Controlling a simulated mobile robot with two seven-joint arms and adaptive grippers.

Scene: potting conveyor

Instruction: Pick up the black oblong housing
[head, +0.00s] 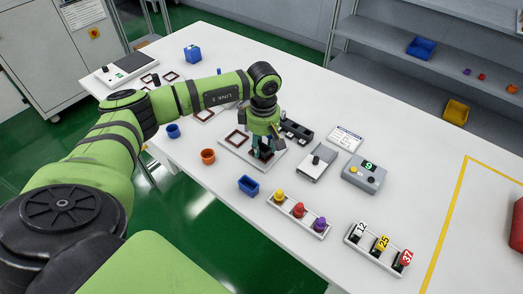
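My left gripper (265,150) points straight down over a pale plate (228,150) on the white table. A small dark, upright piece shows between its fingers, over a brown square frame on the plate; it may be the black housing, but the fingers cover much of it. I cannot tell whether the fingers press on it. A black oblong block (296,131) with round recesses lies just behind and right of the gripper, apart from the plate. My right gripper is not in view.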

